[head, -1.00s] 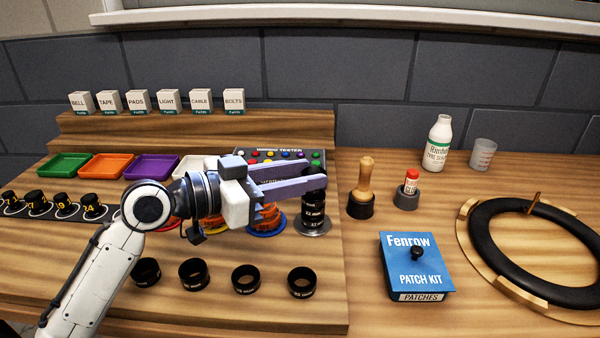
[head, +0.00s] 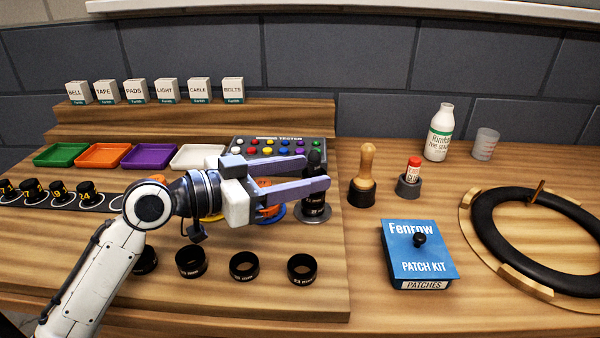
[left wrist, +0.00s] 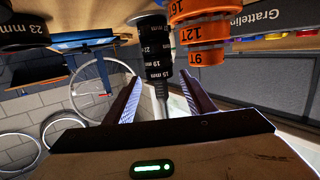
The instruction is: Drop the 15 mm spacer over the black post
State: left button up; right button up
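The black post (head: 315,160) stands on a round grey base (head: 313,216), its tip showing between my fingers. Black spacers are stacked on it. In the left wrist view, which is upside down, the 15 mm spacer (left wrist: 159,74) is the one nearest the tip, against the 19 mm spacer (left wrist: 158,63). My left gripper (head: 318,172) is open, its fingers on either side of the post near the top. In the left wrist view the fingers (left wrist: 160,100) stand apart with clear gaps beside the post. My right gripper is not in view.
Loose black rings (head: 244,266) lie in front of the post. An orange stack (left wrist: 205,35) stands close beside it. The button box (head: 280,148) is behind. A wooden-handled tool (head: 367,170) and patch kit (head: 420,255) are to the right.

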pick_arm(q)
jog(key=shift+r, duration=0.15)
notch_tip(320, 180, up, 10)
jog(key=shift+f+p, duration=0.1)
jog(key=shift+p, duration=0.4)
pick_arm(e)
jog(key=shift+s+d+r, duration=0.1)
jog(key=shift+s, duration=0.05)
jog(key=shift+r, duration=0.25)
